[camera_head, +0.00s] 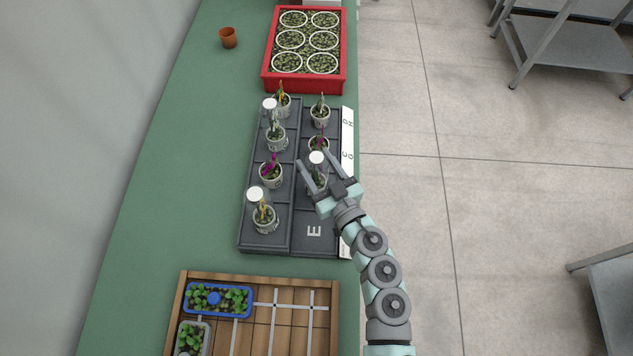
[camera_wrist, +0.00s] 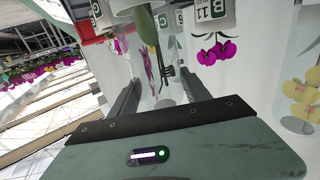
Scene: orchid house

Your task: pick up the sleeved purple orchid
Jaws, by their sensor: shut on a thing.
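The sleeved purple orchid (camera_head: 318,183) stands in a grey pot in the right column of the dark tray (camera_head: 313,243), with a white disc at the sleeve's top. My gripper (camera_head: 316,164) reaches in from the lower right, one finger on each side of the sleeve, and is shut on it. In the wrist view, magenta petals and a green stem show through the clear sleeve (camera_wrist: 152,68) between the fingers. Whether the pot is clear of the tray floor cannot be told.
An unsleeved purple orchid (camera_head: 319,144) stands just beyond, and another purple one (camera_head: 271,176) to the left. A sleeved yellow orchid (camera_head: 264,219) is at lower left. A red crate (camera_head: 305,87) lies beyond the tray; a wooden tray (camera_head: 262,277) is nearer. Green bench (camera_head: 190,150) is clear at left.

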